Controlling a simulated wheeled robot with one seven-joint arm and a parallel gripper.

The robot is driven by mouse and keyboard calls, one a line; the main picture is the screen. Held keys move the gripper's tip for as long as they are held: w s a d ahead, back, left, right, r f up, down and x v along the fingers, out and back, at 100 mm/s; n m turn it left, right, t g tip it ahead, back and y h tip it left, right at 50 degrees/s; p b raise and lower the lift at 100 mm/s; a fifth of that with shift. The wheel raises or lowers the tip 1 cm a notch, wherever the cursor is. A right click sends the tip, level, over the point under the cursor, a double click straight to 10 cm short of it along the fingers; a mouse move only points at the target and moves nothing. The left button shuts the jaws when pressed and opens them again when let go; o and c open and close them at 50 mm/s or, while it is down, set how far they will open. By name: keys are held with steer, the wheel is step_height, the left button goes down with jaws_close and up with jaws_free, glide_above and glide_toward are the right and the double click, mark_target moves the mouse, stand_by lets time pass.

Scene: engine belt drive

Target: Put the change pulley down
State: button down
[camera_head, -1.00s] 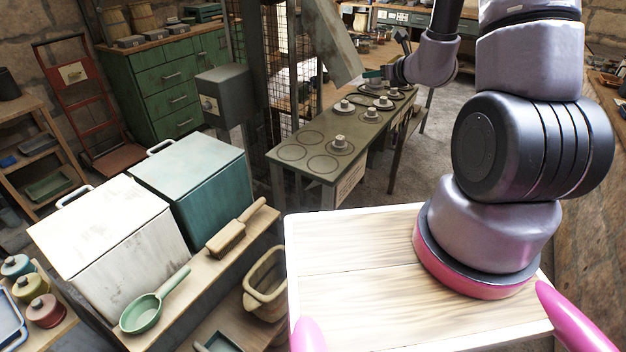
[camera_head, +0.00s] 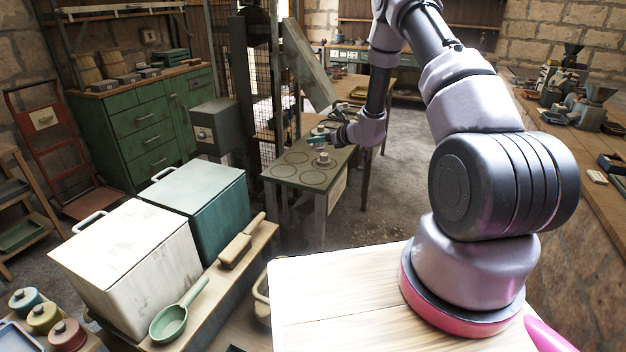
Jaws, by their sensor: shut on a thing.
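My gripper (camera_head: 316,141) is small and far off at the end of my arm, above the green-topped stand (camera_head: 289,178) with ring-marked places. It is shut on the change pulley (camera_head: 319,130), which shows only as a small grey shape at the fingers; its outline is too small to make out. Another pale stepped pulley (camera_head: 323,161) stands on a ring just below the gripper. Several rings at the near left end of the stand are bare. I cannot tell how high the held pulley is above the top.
A grey box (camera_head: 216,126) and a wire mesh guard (camera_head: 266,75) stand left of the stand, with a slanted board (camera_head: 309,65) behind it. White (camera_head: 130,262) and teal (camera_head: 200,205) bins are at the near left. Floor right of the stand is clear.

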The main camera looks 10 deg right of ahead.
mark_target(313, 144)
steer(key=shift+w+a+f+n+y, duration=0.15)
steer(key=shift+w+a+f, duration=0.2)
steer(key=shift+f, duration=0.3)
steer(key=shift+w+a+f+n+y, duration=0.15)
steer(key=shift+w+a+f, duration=0.15)
steer(key=shift+f, duration=0.3)
step_height(313, 144, down, 6)
steer(key=shift+w+a+r, duration=0.1)
steer(key=shift+r, duration=0.05)
steer(key=shift+f, duration=2.15)
steer(key=shift+f, duration=0.15)
steer(key=shift+c, duration=2.2)
jaws_free()
